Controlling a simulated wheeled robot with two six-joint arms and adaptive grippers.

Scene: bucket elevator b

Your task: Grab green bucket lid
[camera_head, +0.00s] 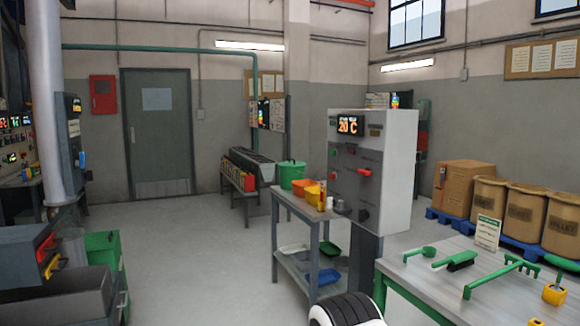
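A green bucket (291,179) stands upright on the top shelf of a grey cart in the middle of the view. A green lid (291,163) appears to sit on its top; it is small at this distance, so its exact fit is hard to tell. Neither of my grippers is in view.
The grey cart (304,212) also holds orange and yellow containers (313,193), with trays on its lower shelf. A control cabinet (372,165) stands at its right. A table (450,285) with green tools is at the front right. The floor (195,265) left of the cart is clear.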

